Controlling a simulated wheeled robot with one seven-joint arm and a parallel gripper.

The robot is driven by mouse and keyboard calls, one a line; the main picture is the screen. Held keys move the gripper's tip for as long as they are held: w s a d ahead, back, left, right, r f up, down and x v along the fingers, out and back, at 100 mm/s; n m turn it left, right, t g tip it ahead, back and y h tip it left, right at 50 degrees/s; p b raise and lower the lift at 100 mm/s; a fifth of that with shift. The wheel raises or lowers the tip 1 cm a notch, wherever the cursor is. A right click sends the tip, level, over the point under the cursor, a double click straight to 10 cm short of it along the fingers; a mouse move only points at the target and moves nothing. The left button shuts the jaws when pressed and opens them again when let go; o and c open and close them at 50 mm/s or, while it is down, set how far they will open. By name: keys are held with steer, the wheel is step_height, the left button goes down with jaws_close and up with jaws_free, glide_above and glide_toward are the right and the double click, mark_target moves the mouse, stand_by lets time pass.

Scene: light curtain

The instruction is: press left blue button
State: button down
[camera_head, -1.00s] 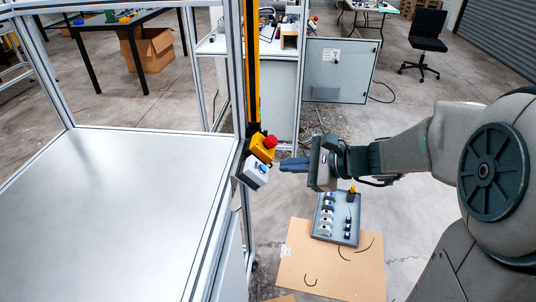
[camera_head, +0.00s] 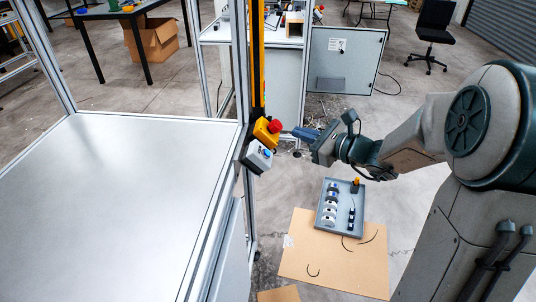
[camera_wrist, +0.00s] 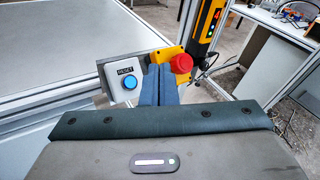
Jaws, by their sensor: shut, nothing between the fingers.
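A white box (camera_head: 257,157) with a blue button (camera_head: 266,153) is fixed on the frame's post, just below a yellow box (camera_head: 264,132) with a red mushroom button (camera_head: 274,126). In the wrist view, the blue button (camera_wrist: 130,82) sits under a "RESET" label on the white box (camera_wrist: 112,86), left of my fingers. The red button (camera_wrist: 181,63) is to their right. My gripper (camera_head: 296,132) is shut and empty, its blue-grey fingers pointing left at about the red button's height. In the wrist view, my shut fingers (camera_wrist: 159,70) cover part of the space between the boxes.
The metal table (camera_head: 110,200) and its aluminium posts stand at the left. A yellow light-curtain bar (camera_head: 257,60) rises above the boxes. A grey tray (camera_head: 340,208) with several parts lies on a cardboard sheet (camera_head: 330,265) below the arm. Open floor lies at the right.

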mark_target(267, 153)
steer(key=a+f+b, duration=0.4)
steer(key=a+f, duration=0.1)
steer(key=shift+a+f+b, duration=0.15)
steer(key=shift+b, duration=0.25)
steer(key=shift+f, duration=0.1)
stand_by(1.8)
steer(key=shift+w+a+f+b, duration=0.1)
steer(key=shift+a+f+b, duration=0.1)
steer(key=shift+a+b, duration=0.25)
steer(key=shift+a+f+b, duration=0.15)
steer(key=shift+f+b, duration=0.15)
steer(key=shift+b, duration=0.25)
stand_by(0.4)
steer(key=shift+d+r+p, duration=0.45)
steer(key=shift+d+r, duration=0.1)
steer(key=shift+r, duration=0.05)
stand_by(0.4)
